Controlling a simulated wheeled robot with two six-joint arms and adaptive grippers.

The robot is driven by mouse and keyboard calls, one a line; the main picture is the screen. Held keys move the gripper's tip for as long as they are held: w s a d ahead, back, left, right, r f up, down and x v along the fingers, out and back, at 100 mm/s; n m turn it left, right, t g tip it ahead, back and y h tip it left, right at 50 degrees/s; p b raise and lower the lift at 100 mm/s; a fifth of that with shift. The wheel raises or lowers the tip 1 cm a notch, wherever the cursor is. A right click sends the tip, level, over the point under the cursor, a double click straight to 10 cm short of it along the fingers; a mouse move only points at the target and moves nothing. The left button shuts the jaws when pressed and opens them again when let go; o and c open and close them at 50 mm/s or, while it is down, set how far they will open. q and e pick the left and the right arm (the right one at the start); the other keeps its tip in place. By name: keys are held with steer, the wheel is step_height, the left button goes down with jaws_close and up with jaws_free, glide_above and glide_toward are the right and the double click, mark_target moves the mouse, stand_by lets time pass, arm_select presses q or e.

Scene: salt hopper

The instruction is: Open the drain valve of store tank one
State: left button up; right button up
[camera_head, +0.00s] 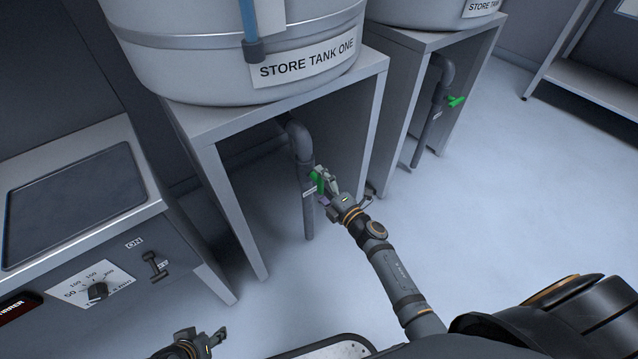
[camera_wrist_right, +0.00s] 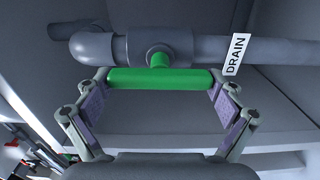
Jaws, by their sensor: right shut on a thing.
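Store tank one (camera_head: 200,60) stands on a grey stand, with a dark drain pipe (camera_head: 301,150) running down beneath it. The green drain valve handle (camera_head: 317,182) is on this pipe. In the right wrist view the handle (camera_wrist_right: 160,79) lies roughly along the pipe, beside the DRAIN label (camera_wrist_right: 236,54). My right gripper (camera_head: 323,180) is shut on the handle, with a finger at each end of it (camera_wrist_right: 162,84). My left gripper (camera_head: 212,339) is low at the bottom of the head view, away from the valve; its jaw opening is unclear.
The stand's legs (camera_head: 231,205) flank the pipe. A second tank's stand (camera_head: 425,45) with its own green valve handle (camera_head: 456,101) is to the right. A control cabinet (camera_head: 190,235) with a dial and switch is at left.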

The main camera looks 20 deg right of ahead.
steer(key=shift+f, duration=0.1)
stand_by(0.5)
steer(key=o, duration=0.8)
steer(key=v, duration=1.2)
